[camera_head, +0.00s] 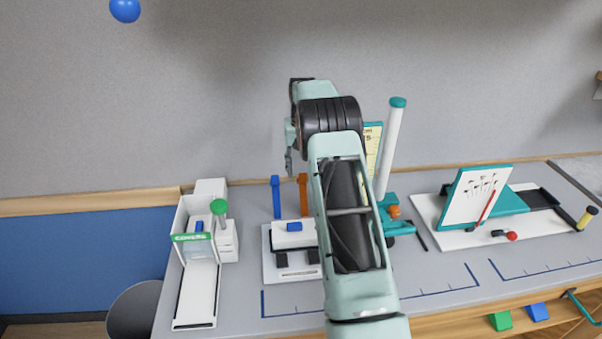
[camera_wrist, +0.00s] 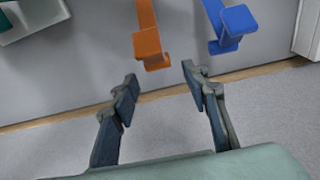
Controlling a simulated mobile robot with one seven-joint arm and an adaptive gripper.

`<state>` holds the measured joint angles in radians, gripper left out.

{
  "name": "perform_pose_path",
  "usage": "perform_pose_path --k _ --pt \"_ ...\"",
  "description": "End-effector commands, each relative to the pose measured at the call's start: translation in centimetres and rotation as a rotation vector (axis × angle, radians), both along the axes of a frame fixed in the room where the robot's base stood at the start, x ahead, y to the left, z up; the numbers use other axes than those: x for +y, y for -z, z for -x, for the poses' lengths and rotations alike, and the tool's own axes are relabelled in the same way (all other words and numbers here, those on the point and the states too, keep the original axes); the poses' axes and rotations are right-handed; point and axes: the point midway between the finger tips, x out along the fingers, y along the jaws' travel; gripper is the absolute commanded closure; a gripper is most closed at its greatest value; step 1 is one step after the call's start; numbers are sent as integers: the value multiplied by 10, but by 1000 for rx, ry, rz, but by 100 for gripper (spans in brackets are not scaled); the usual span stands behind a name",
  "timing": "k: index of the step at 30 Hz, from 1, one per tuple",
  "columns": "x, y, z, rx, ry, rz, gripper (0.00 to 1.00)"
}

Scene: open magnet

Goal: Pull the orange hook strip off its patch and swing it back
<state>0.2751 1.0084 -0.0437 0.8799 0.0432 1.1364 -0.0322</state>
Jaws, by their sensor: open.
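The orange hook strip (camera_head: 303,188) stands upright at the back of a white base, its lower part partly hidden by my arm in the head view. In the wrist view the orange strip (camera_wrist: 147,38) ends in a block just beyond the fingertips, roughly in line with the gap between them. My gripper (camera_wrist: 160,80) is open and empty, with no contact visible. In the head view my gripper (camera_head: 290,160) hangs above the strip. A similar blue strip (camera_head: 276,197) stands to its left; it is right of the orange one in the wrist view (camera_wrist: 234,22). I cannot make out the patch.
The white base (camera_head: 272,268) carries a blue block (camera_head: 294,227) in front of the strips. A white ramp unit (camera_head: 197,290) stands to the left. A teal stand with a white tube (camera_head: 391,145) is close on the right. The wall (camera_head: 230,100) is close behind.

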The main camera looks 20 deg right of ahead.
Motion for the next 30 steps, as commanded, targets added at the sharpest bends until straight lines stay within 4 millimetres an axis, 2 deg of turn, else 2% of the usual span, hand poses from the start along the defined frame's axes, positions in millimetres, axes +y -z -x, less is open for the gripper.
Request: perform_pose_path --k 1,6,13,18,30 --pt "0 -12 0 -4 0 1 58" --pt "1 -50 4 -5 0 1 58" --pt "2 -87 8 -5 0 1 58" --pt "3 -98 10 -4 0 1 58" --pt "3 -99 10 -3 0 1 58"
